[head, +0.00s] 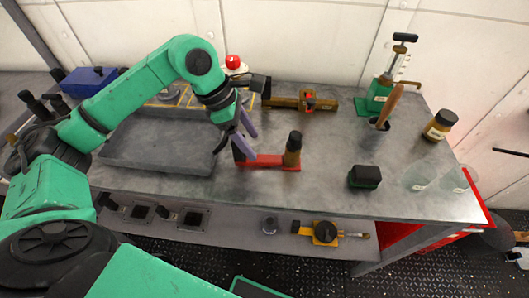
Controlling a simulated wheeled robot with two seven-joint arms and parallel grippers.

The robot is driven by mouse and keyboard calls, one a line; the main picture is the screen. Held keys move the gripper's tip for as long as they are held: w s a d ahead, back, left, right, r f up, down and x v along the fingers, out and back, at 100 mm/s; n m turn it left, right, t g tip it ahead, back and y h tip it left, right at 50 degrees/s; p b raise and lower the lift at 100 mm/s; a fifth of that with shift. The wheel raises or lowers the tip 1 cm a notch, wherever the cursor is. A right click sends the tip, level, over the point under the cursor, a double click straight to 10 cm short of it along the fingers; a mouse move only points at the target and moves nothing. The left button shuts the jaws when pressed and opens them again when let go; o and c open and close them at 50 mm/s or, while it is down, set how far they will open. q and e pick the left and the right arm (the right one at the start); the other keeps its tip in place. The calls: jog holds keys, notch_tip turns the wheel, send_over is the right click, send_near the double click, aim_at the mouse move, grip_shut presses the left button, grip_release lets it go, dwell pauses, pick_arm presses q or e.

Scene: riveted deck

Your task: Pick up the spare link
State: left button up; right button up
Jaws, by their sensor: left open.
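A flat red bar (262,161), which looks like the spare link, lies on the grey bench top (325,200). A brown cylinder with a dark top (292,151) stands at its right end. My left gripper (249,142) has purple fingers, is open, and points down at the bar's left end. The fingers overlap that end in the picture. I cannot tell whether they touch it or are still above it. Nothing shows held between them. My right gripper is not in view.
A grey tray (150,160) lies left of the gripper. A brass slide (308,101) and a green pump-like tool (383,90) stand behind. A dark green block (364,177), clear cups (419,176) and a brown jar (439,125) are at right. Bench around the bar is mostly clear.

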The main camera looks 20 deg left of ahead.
aim_at(263, 158)
pick_arm(q)
jog(key=p+x, duration=0.1)
jog(key=x, duration=0.4)
jog(key=shift+s+d+f+p, duration=0.1)
jog(key=shift+d+f+p, duration=0.05)
jog(key=shift+p, duration=0.15)
jog(key=shift+f, duration=0.2)
grip_shut()
jog(key=shift+r, duration=0.1)
